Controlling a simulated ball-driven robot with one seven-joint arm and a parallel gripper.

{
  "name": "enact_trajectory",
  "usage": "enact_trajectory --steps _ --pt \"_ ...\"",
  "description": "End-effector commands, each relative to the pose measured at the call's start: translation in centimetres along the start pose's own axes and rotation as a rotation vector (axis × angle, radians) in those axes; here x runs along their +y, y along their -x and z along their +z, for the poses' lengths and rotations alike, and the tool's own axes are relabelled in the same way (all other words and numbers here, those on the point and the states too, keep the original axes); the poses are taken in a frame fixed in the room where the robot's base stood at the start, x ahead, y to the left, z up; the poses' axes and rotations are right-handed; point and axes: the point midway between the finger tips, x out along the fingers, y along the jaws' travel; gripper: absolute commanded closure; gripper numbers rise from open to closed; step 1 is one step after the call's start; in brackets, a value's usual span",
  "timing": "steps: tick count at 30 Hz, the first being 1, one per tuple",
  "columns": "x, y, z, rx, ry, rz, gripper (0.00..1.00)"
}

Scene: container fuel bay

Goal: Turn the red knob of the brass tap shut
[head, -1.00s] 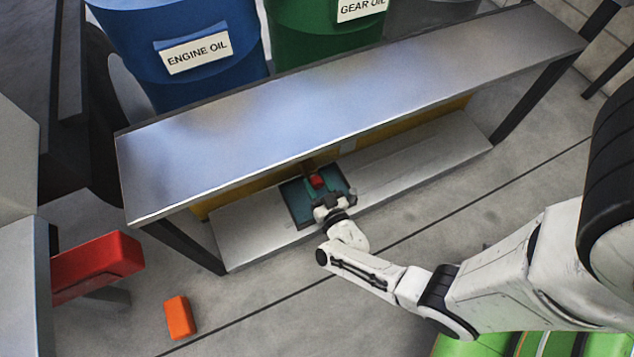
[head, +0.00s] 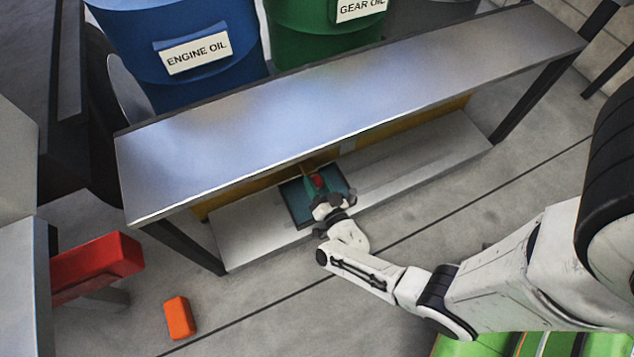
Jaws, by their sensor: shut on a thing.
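The red knob (head: 319,181) shows as a small red patch on the lower shelf, under the front edge of the metal bench. A little of the brass tap (head: 308,167) shows just behind it, and the bench edge hides the rest. A dark teal tray (head: 294,201) lies below on the shelf. My gripper (head: 319,187) reaches in from the front over the tray, its fingers shut on the red knob. The gripper covers part of the knob, so its exact angle cannot be told.
The bench top (head: 340,110) overhangs the shelf (head: 420,162) closely. Blue (head: 185,75) and green (head: 300,35) drums stand behind. An orange block (head: 179,317) lies on the floor, and a red bar (head: 100,265) juts in at left. The floor in front is open.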

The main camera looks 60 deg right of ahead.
Motion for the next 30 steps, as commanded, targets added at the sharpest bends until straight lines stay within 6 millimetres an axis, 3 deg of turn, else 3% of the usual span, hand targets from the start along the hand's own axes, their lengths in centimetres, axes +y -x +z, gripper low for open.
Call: enact_trajectory --steps 8,9,16,25,30 --pt "0.1 0.1 0.0 0.000 0.000 0.001 0.85" --pt "0.1 0.1 0.0 0.000 0.000 0.001 0.52" --pt "0.0 0.0 0.0 0.000 0.001 0.001 0.30" --pt "0.0 0.4 -0.1 -0.001 0.001 0.000 0.30" --pt "-0.1 2.5 -0.2 -0.004 0.003 0.000 0.30"
